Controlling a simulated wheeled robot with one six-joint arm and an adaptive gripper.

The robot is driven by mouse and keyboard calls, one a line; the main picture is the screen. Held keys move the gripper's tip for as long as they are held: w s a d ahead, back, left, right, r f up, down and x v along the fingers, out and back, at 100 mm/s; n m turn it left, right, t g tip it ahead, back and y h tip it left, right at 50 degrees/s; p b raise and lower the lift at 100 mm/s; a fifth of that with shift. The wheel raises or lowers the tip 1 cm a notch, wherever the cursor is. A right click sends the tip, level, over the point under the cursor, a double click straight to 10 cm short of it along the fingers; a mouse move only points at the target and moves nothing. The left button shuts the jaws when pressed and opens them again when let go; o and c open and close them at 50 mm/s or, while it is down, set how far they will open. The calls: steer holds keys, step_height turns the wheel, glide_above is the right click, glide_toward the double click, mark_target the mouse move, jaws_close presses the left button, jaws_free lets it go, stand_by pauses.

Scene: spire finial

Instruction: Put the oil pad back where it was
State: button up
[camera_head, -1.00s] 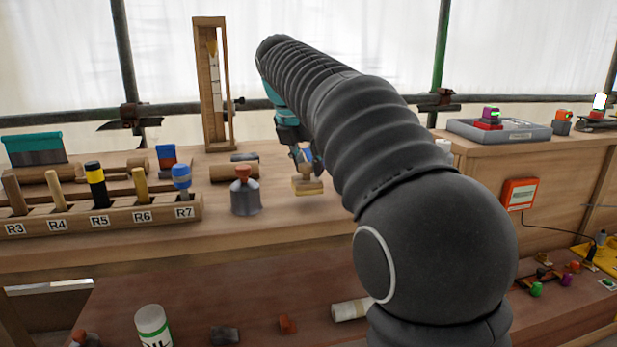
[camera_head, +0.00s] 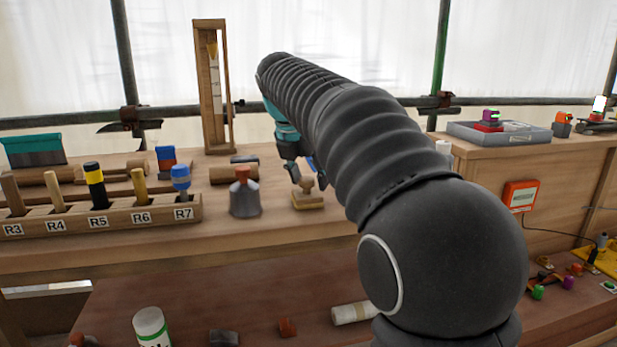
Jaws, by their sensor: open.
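The oil pad, seemingly the small wooden block with a knob handle (camera_head: 308,200), sits upright on the workbench top (camera_head: 270,230), right of a grey bottle with a red-brown cap. My gripper (camera_head: 303,178) is just above it, its teal body and dark fingers partly hidden by my own black arm. The fingers are open around or beside the knob; I cannot tell whether they touch it.
The grey bottle (camera_head: 244,196) stands close left of the pad. A labelled rack (camera_head: 100,217) with several handled tools is further left. A tall wooden frame (camera_head: 213,88) stands behind. A grey tray (camera_head: 497,132) sits on the right bench. A lower shelf holds loose items.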

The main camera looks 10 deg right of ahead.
steer(key=p+v, duration=0.2)
steer(key=v, duration=1)
steer(key=s+d+f+m+t+y, duration=0.2)
steer(key=s+d+f+m+y, duration=0.1)
steer(key=s+f+m, duration=2.4)
steer(key=shift+s, duration=0.2)
